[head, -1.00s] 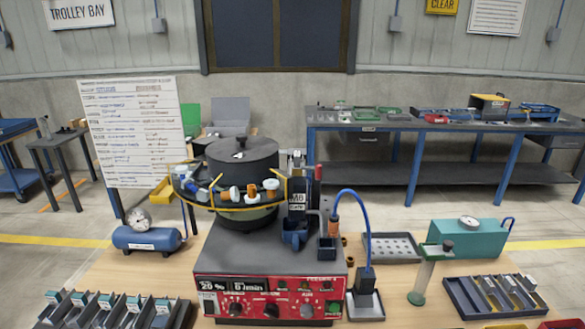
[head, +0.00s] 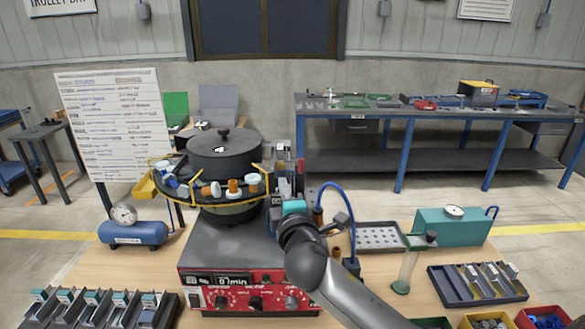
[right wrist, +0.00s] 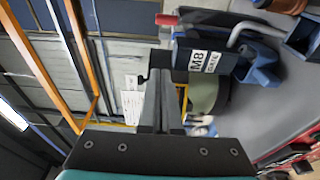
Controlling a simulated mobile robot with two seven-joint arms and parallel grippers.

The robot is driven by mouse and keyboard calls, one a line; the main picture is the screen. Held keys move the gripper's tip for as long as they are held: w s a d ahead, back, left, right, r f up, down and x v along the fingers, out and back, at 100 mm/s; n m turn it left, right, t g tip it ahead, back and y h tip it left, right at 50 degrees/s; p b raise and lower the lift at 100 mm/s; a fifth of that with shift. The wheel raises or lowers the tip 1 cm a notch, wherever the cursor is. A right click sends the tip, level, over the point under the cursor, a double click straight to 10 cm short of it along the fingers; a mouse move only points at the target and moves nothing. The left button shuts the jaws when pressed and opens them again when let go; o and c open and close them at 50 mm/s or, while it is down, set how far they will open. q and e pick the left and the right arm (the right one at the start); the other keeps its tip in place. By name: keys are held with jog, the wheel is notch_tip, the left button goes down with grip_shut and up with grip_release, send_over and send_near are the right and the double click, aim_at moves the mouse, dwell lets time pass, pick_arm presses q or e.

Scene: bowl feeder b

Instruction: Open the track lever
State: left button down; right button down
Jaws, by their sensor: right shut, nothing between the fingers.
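The bowl feeder (head: 225,160), with a dark lid and a yellow-edged rim track, stands left of centre in the head view. At the right end of its track is a dark upright block with a red-tipped lever (head: 300,165). In the right wrist view the red tip (right wrist: 166,19) sticks out beside a dark block labelled M8 (right wrist: 196,62). My right gripper (head: 287,190) is in front of this block, which it partly hides. In the right wrist view its fingers (right wrist: 160,90) are shut and empty, with their tips close to the block; contact cannot be told. My left gripper is out of view.
The red control panel (head: 235,290) is below the feeder. A blue cable (head: 340,188) arches close to my right arm. A blue air tank (head: 135,233) stands left; a grey perforated tray (head: 378,236) and a teal tank (head: 455,228) stand right. Bins line the front edge.

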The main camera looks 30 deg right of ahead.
aim_at(277, 175)
jog(key=x, duration=1)
jog(key=shift+w, duration=0.1)
jog(key=s+d+p, duration=0.1)
jog(key=s+d, duration=0.1)
jog(key=d, duration=0.1)
jog(key=shift+s, duration=0.35)
